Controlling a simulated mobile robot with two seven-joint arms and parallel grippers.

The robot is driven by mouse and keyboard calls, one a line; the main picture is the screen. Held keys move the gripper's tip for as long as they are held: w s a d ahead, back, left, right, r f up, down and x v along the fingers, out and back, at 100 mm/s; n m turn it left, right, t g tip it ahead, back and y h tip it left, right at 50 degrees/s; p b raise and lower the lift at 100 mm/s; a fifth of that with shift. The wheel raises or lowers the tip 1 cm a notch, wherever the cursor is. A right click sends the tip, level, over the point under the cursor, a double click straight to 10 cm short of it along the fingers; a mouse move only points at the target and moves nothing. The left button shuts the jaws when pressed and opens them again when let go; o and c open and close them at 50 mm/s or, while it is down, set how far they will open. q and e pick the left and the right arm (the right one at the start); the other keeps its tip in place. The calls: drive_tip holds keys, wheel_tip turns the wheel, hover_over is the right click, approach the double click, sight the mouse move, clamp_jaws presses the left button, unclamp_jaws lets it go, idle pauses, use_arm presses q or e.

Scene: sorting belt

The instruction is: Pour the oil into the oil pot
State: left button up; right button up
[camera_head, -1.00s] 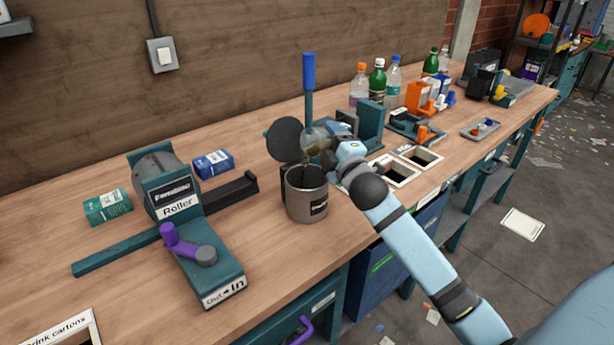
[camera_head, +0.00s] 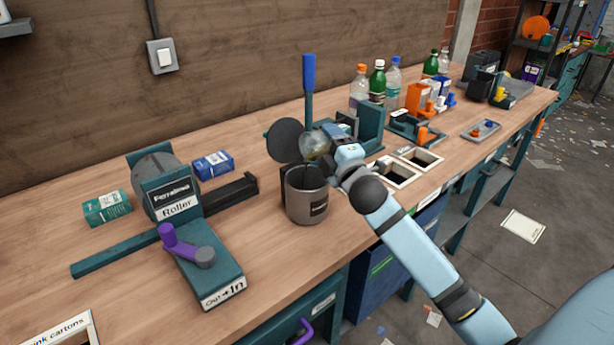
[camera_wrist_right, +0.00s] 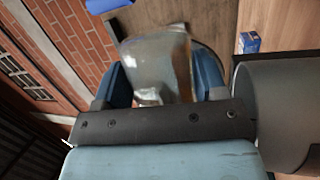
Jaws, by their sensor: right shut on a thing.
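The oil pot (camera_head: 306,200) is a grey metal pot with a dark label, standing on the workbench with its round dark lid (camera_head: 286,139) raised behind it. My right gripper (camera_head: 328,148) is shut on a clear container of yellowish oil (camera_head: 314,147), tilted above the pot's opening. A thin dark stream seems to run from it down into the pot. In the right wrist view the container (camera_wrist_right: 158,62) sits between the two blue fingers, with the pot (camera_wrist_right: 285,105) at the right. My left gripper is out of view.
The roller device (camera_head: 175,205) with a purple handle stands left of the pot, near a blue carton (camera_head: 213,163) and a green carton (camera_head: 107,207). A teal press with a blue lever (camera_head: 309,72) stands behind. Several bottles (camera_head: 377,80) stand farther back.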

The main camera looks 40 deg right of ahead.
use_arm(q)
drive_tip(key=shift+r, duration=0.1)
use_arm(e)
drive_tip(key=shift+f+n, duration=0.15)
drive_tip(key=shift+n, duration=0.35)
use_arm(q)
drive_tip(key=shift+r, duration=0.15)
use_arm(e)
drive_tip(key=shift+a, duration=0.1)
drive_tip(key=shift+r+n+y, duration=0.2)
drive_tip(key=shift+n+y, duration=0.1)
drive_tip(key=shift+n, duration=0.2)
drive_tip(key=shift+a+r+n+t+y+p, duration=0.2)
drive_tip(key=shift+n+p, duration=0.1)
drive_tip(key=shift+n, duration=0.25)
drive_tip(key=shift+a+r+n+t+y+p, duration=0.15)
drive_tip(key=shift+a+n+t+y+p, duration=0.1)
drive_tip(key=shift+n, duration=0.3)
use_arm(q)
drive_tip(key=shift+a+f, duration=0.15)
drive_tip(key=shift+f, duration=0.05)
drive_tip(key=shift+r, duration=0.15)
use_arm(e)
drive_tip(key=shift+r+n, duration=0.1)
drive_tip(key=shift+n, duration=0.3)
